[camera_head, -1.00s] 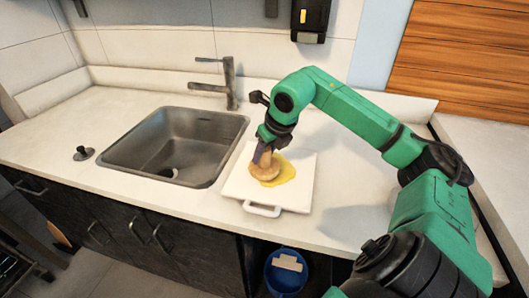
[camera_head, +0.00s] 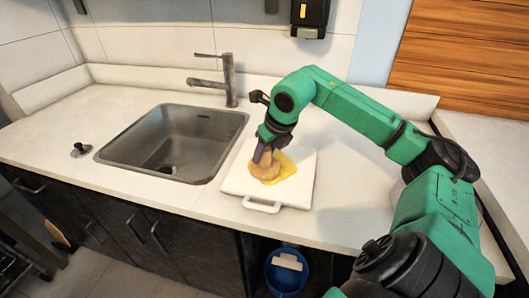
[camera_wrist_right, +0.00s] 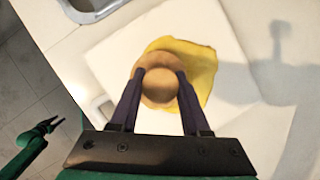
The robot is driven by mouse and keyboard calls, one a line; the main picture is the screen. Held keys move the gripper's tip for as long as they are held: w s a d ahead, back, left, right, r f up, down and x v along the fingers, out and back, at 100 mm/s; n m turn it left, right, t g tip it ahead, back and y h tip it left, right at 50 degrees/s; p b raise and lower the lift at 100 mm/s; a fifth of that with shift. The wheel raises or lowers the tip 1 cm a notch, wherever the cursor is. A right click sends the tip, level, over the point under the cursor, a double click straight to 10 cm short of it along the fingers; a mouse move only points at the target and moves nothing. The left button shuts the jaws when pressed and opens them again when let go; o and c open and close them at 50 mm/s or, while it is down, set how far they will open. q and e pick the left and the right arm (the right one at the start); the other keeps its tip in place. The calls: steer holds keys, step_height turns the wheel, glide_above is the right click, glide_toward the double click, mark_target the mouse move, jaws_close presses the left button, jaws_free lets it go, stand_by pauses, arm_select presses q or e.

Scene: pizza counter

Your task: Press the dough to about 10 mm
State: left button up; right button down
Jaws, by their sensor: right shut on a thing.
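The yellow dough (camera_head: 287,166) lies flat on a white board (camera_head: 303,188) on the counter. My right gripper (camera_head: 264,154) is shut on a round tan wooden press (camera_head: 265,171), which stands over the dough and hides part of it. In the right wrist view, the two purple fingers (camera_wrist_right: 157,85) sit on either side of the press's round knob (camera_wrist_right: 160,84), and the dough (camera_wrist_right: 205,65) spreads out beyond its right side. I cannot tell the dough's thickness. My left gripper (camera_wrist_right: 50,125) shows small at the left of the wrist view, away from the board; its jaws are unclear.
A steel sink (camera_head: 172,145) with a faucet (camera_head: 229,82) is left of the board. The board's handle (camera_head: 262,207) points to the counter's front edge. A blue bin (camera_head: 286,272) stands below. The counter right of the board is clear.

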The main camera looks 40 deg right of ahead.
step_height(320, 180, up, 8)
steer(key=p, duration=0.7)
steer(key=shift+f, duration=0.25)
